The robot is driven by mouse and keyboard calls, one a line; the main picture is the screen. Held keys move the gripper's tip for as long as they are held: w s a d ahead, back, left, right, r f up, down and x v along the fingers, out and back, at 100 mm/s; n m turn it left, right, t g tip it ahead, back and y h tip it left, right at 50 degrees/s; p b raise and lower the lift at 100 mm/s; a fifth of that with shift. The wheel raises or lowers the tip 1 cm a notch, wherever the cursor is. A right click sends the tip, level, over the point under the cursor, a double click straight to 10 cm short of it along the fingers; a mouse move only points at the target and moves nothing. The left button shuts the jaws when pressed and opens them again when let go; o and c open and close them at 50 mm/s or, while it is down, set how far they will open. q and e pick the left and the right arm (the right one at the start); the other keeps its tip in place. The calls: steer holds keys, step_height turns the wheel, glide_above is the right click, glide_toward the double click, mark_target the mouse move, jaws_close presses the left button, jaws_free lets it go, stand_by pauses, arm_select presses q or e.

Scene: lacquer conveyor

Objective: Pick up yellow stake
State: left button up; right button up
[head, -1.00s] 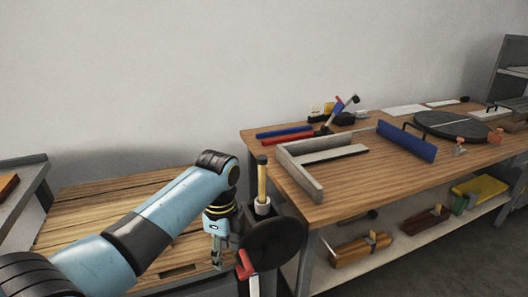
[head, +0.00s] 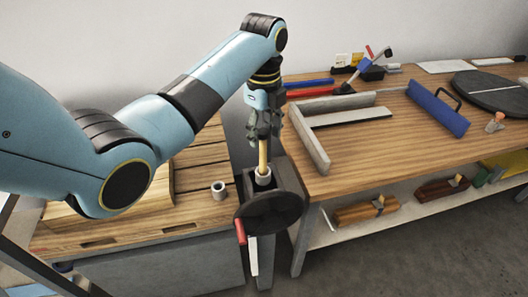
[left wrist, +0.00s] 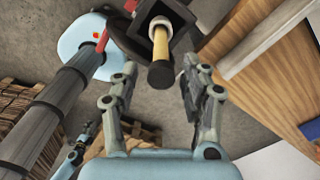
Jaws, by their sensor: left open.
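The yellow stake (head: 263,153) stands upright in a white collar (head: 263,176) on a dark holder beside a round black disc. In the left wrist view the stake (left wrist: 160,44) points toward the camera, with its black end nearest. My left gripper (head: 264,128) is above the holder, pointing down, and hides the stake's top in the head view. In the left wrist view its open fingers (left wrist: 160,84) are on either side of the black end, with gaps on both sides. A small jointed part, perhaps my right gripper (left wrist: 80,142), shows at the lower left there.
A black disc (head: 268,214) with a red handle (head: 240,231) is just in front of the stake. A wooden workbench (head: 400,150) with a grey frame (head: 311,140) stands close on the right. A small loose white ring (head: 219,190) sits on the lower wooden table at left.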

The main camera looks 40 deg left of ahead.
mark_target(263, 148)
arm_select(q)
steer(key=shift+w+f, duration=0.1)
steer(key=shift+f, duration=0.3)
step_height(263, 148, down, 4)
steer(key=shift+a+f+p, duration=0.15)
steer(key=shift+f+p, duration=0.1)
steer(key=shift+p, duration=0.2)
steer(key=shift+f, duration=0.1)
steer(key=shift+c, duration=0.2)
steer(key=c, duration=0.5)
jaws_close()
arm_select(e)
steer(key=shift+w+a+r, duration=0.1)
steer(key=shift+w+r, duration=0.15)
steer(key=shift+w, duration=0.45)
steer(key=shift+w+a+r, duration=0.1)
steer(key=shift+w+r, duration=0.15)
steer(key=shift+w, duration=0.45)
